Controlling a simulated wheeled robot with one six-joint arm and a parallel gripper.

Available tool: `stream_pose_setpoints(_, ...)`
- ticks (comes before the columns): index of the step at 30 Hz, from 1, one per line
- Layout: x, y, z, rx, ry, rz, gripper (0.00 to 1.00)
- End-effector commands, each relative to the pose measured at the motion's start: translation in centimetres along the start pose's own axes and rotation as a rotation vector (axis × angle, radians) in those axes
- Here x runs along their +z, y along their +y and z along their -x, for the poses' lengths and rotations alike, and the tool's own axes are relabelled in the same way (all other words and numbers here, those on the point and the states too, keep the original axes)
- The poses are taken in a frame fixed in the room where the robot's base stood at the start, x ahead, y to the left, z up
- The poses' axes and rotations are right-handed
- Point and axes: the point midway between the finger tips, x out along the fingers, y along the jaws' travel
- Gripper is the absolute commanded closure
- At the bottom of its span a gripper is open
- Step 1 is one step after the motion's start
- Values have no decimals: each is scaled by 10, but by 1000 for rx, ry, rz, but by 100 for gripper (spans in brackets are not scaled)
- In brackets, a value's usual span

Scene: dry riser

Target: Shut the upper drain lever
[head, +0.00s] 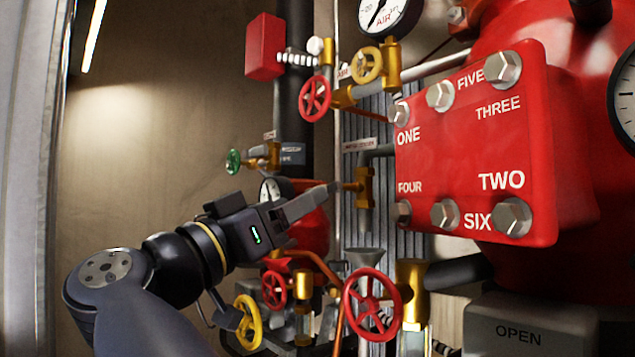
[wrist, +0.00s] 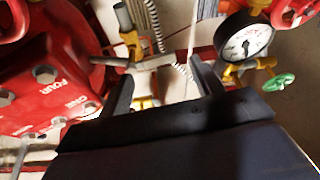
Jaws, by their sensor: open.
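A brass valve (head: 364,187) on a vertical pipe sits left of the red cover plate in the head view, below a small label too blurred to read. I take it for the upper drain valve. My gripper (head: 328,194) is beside it on the left, its fingers pointing at it. In the wrist view a pale grey bar (wrist: 153,62), which looks like the lever, lies crosswise by a brass body (wrist: 133,42). My gripper (wrist: 160,77) is open, with a finger on each side of the view. I cannot tell whether either finger touches the bar.
The red cover plate (head: 475,150) with large bolts stands close on the right. Red handwheels (head: 371,302) and a yellow one (head: 247,322) lie below. A green handwheel (head: 233,161) and a gauge (wrist: 244,43) are nearby. The wall area at left is clear.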

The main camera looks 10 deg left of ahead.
Motion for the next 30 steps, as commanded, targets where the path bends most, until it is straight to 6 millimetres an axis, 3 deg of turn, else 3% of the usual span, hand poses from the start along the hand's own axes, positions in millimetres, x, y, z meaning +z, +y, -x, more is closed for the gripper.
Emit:
stream_pose_setpoints(3, -3, 1, -25, 3, 0, 1, 38)
stream_pose_setpoints(9, -2, 0, -49, 1, 0, 1, 38)
stream_pose_setpoints(21, 0, 0, -56, -1, 0, -1, 38)
stream_pose_setpoints(30, 0, 0, -56, -1, 0, -1, 63)
